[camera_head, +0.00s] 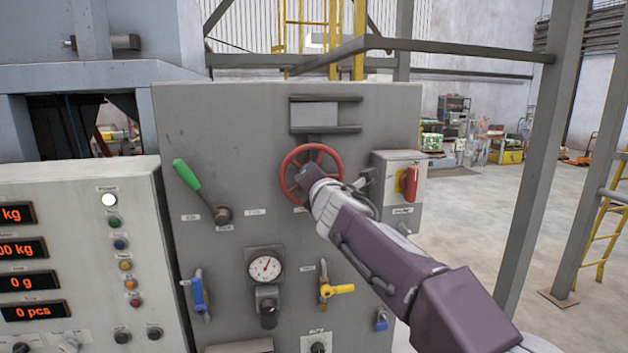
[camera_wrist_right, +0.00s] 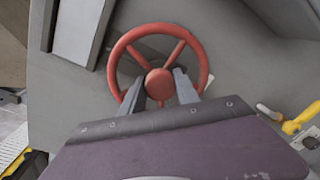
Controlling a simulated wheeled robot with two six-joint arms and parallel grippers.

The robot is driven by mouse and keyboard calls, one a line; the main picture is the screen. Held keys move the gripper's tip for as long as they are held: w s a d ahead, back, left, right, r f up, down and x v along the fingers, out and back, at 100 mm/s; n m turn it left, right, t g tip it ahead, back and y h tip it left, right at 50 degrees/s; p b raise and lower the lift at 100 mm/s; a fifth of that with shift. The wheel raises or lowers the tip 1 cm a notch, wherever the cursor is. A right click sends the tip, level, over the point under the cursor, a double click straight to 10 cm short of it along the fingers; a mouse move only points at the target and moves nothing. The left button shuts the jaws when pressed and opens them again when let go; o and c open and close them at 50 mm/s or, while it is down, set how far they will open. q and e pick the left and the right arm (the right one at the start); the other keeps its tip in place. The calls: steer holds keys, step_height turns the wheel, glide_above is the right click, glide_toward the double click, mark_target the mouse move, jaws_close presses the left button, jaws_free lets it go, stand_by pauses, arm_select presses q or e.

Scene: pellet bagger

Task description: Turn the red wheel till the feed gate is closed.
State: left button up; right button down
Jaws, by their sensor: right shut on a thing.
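The red wheel (camera_head: 291,160) is mounted on the front of the grey cabinet, and its rim, spokes and round hub show in the right wrist view (camera_wrist_right: 201,58). My right gripper (camera_wrist_right: 160,88) is shut on the wheel, its two grey fingers on either side of the hub. In the head view my right wrist covers the wheel's lower right part. Above the wheel, a pale plate (camera_head: 314,116) sits between two dark horizontal rails; I cannot tell whether this is the feed gate or how far it is closed. My left gripper is out of view.
A red rotary switch (camera_head: 409,184) on a grey box stands close right of the wheel. A green-handled lever (camera_head: 187,175) is to its left. A gauge (camera_head: 265,268), a blue valve handle (camera_head: 199,293) and a yellow valve handle (camera_head: 338,290) are below.

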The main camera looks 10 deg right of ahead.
steer(key=shift+f+n, duration=0.15)
steer(key=shift+n, duration=0.25)
steer(key=c, duration=0.9)
jaws_free()
steer(key=s, duration=0.3)
steer(key=s+b, duration=0.1)
steer(key=s, duration=0.5)
steer(key=shift+r+b, duration=0.3)
steer(key=shift+b, duration=0.05)
steer(key=shift+w, duration=0.1)
